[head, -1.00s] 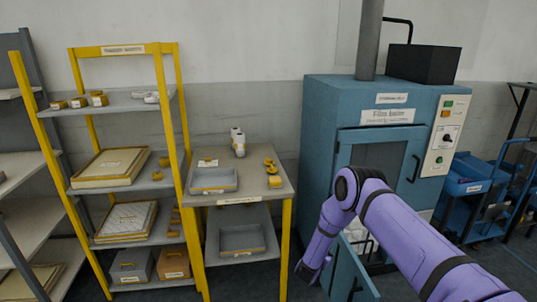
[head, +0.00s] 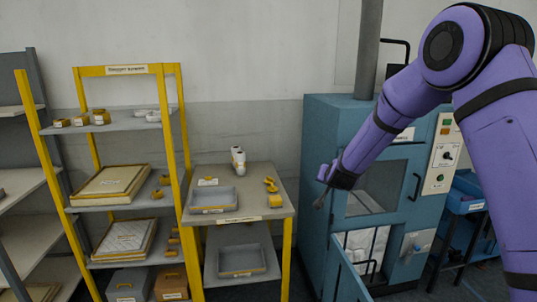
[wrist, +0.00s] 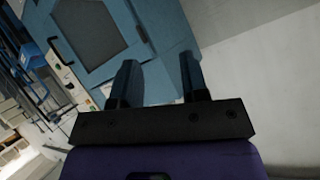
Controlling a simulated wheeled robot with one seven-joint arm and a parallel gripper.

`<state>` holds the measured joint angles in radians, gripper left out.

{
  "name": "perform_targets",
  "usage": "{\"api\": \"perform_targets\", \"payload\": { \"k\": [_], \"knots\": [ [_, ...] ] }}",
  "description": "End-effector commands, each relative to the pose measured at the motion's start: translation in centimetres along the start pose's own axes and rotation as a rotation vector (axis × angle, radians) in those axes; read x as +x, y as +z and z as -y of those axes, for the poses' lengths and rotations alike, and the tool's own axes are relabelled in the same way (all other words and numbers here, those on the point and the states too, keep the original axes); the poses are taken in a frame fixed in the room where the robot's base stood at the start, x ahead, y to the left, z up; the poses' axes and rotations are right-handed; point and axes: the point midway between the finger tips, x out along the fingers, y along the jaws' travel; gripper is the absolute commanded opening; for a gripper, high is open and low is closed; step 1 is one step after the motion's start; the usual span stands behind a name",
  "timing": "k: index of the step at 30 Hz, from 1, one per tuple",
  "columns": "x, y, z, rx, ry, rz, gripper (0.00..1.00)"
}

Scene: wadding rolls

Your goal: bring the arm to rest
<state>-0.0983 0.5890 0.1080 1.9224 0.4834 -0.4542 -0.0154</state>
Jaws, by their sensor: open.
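My purple arm reaches in from the right in the head view, raised, with its elbow high and its forearm sloping down to the left. My gripper (head: 322,199) is in front of the left part of the blue cabinet (head: 318,150), in the air and apart from the table. In the wrist view my gripper (wrist: 158,85) shows two dark fingers standing well apart with nothing between them. The blue cabinet also shows beyond the fingers in the wrist view (wrist: 160,35).
The cabinet's lower door (head: 345,275) stands open, with white material visible inside. Left of it is a small table (head: 255,210) with a grey tray (head: 213,199) and yellow parts. A yellow-framed shelf (head: 125,122) stands further left. A blue cart (head: 470,205) is at the right.

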Motion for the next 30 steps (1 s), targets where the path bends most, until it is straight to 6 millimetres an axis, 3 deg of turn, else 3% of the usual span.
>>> {"api": "perform_targets", "payload": {
  "k": [1,6,15,22,30],
  "knots": [
    [-1.9,-1.3,0.3,-0.011,-0.012,0.012,0.41],
    [-7.9,-4.0,0.7,-0.054,-0.044,0.077,0.41],
    [-19.1,-6.4,-0.1,-0.138,-0.07,0.191,0.41],
    [-27.8,-6.5,-1.8,-0.203,-0.065,0.275,0.41],
    [-37.7,-4.6,-4.9,-0.272,-0.033,0.376,0.41]
  ]
}}
